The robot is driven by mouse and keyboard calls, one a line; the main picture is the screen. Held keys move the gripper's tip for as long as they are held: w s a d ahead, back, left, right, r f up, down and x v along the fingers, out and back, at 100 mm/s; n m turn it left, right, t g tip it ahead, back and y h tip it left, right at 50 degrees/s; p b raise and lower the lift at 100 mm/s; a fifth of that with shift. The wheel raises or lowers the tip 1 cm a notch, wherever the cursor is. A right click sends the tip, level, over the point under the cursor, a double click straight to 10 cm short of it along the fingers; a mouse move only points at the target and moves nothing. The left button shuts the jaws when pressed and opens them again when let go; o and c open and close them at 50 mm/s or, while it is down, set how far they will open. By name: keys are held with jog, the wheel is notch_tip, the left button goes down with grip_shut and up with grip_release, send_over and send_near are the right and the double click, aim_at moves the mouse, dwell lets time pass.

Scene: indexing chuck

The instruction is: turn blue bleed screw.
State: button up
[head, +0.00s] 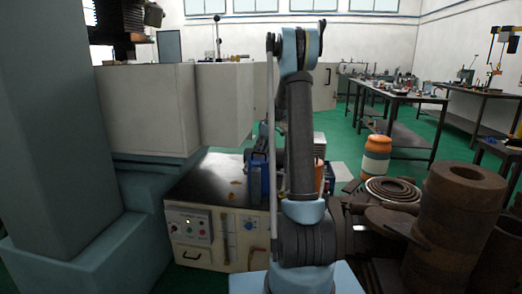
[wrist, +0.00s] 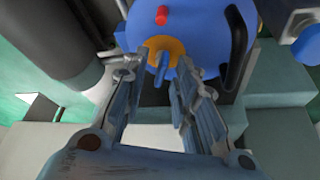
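In the wrist view, a blue rounded body (wrist: 205,30) fills the upper middle. On its face is an orange disc (wrist: 174,44) with a blue tab, which looks like the blue bleed screw (wrist: 161,66), sticking out toward me. My gripper (wrist: 157,70) is open, one finger to the left of the tab and one to the right. The tab appears between the fingertips; I cannot tell whether either finger touches it. In the head view my arm rises in the middle and my gripper cannot be made out.
A red peg (wrist: 162,16) and a black curved slot (wrist: 236,62) are on the blue body near the fingers. A dark cylinder (wrist: 62,35) is at upper left. In the head view, a machine cabinet (head: 215,240), rusty cylinders (head: 460,205) and an orange-white drum (head: 376,157) stand around my arm.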

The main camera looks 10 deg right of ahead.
grip_shut()
jog(key=shift+d, duration=0.1)
jog(key=shift+m, duration=0.4)
jog(key=shift+m+t+h, duration=0.3)
jog(key=shift+m, duration=0.4)
jog(key=m, duration=0.1)
jog(key=m+h, duration=0.1)
jog(key=m, duration=0.1)
jog(key=m+t, duration=0.1)
jog(key=m, duration=0.1)
jog(key=shift+a+h, duration=0.25)
jog(key=shift+h, duration=0.15)
jog(key=m+h, duration=0.1)
jog(key=m, duration=0.3)
jog(key=shift+m+h, duration=0.3)
jog(key=shift+h, duration=0.1)
jog(key=shift+a+m+g+h, duration=0.1)
jog(key=shift+m+g+h, duration=0.35)
jog(key=shift+m, duration=1.45)
